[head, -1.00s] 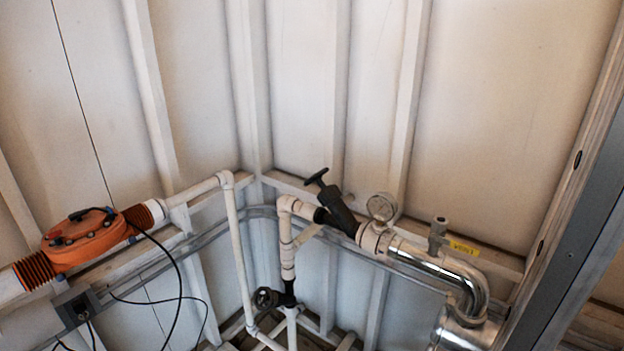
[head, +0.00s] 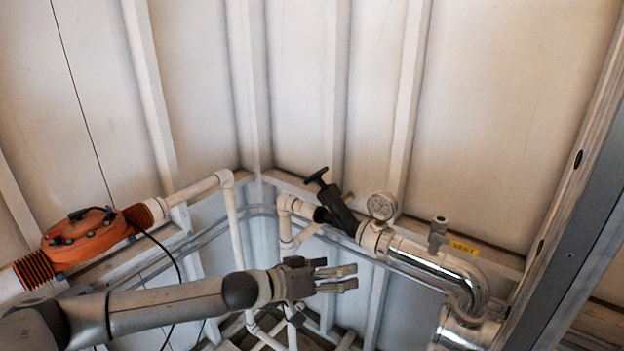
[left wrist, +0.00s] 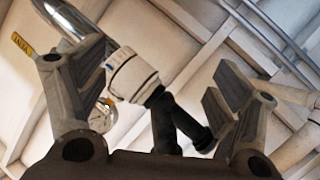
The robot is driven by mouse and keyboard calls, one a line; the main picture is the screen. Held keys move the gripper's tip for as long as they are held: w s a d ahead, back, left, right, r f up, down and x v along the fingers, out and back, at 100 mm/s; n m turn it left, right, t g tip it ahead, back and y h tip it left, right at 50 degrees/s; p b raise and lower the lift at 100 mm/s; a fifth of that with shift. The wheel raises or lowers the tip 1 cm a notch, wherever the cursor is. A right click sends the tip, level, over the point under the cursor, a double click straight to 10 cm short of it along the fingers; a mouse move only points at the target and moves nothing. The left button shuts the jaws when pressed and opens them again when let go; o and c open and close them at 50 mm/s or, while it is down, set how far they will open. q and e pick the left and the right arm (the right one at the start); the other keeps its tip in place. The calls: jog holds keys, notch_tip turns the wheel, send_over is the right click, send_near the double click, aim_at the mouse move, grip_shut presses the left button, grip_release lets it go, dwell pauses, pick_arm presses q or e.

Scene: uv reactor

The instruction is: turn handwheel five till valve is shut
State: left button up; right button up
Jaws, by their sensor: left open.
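A black valve (head: 337,208) with a T-shaped handle (head: 317,177) sits tilted on the white pipe near the corner. No number can be read on it. The black valve body also shows in the left wrist view (left wrist: 168,122), beyond my fingers. The darker handwheel lower on the vertical pipe is now hidden behind my arm and hand. My left gripper (head: 345,277) reaches in from the left, below the black valve, fingers pointing right. It is open, with nothing visible held, and its spread fingers also show in the left wrist view (left wrist: 160,75). My right gripper is not in view.
A pressure gauge (head: 382,206) and a shiny metal pipe (head: 425,262) with a yellow label (head: 464,248) lie right of the valve. An orange unit (head: 85,238) with a cable is at left. White pipes (head: 233,225) and wall ribs surround the corner.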

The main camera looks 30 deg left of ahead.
pick_arm(q)
jog(key=w+a+r+n+t, duration=0.1)
jog(key=w+a+r, duration=0.1)
jog(key=a+r, duration=0.55)
jog(key=n+t, duration=0.2)
send_near(312, 179)
jog(key=w+a+f, duration=0.1)
jog(key=w+a, duration=0.1)
jog(key=shift+h, duration=0.4)
jog(key=p+x, duration=0.1)
jog(key=x, duration=0.3)
jog(key=p+x, duration=0.2)
jog(key=x, duration=0.3)
jog(key=shift+f, duration=0.2)
jog(key=shift+x, duration=0.8)
jog(key=shift+f, duration=0.1)
jog(key=c, duration=1)
jog(key=shift+f+h, duration=0.1)
jog(key=shift+h, duration=0.2)
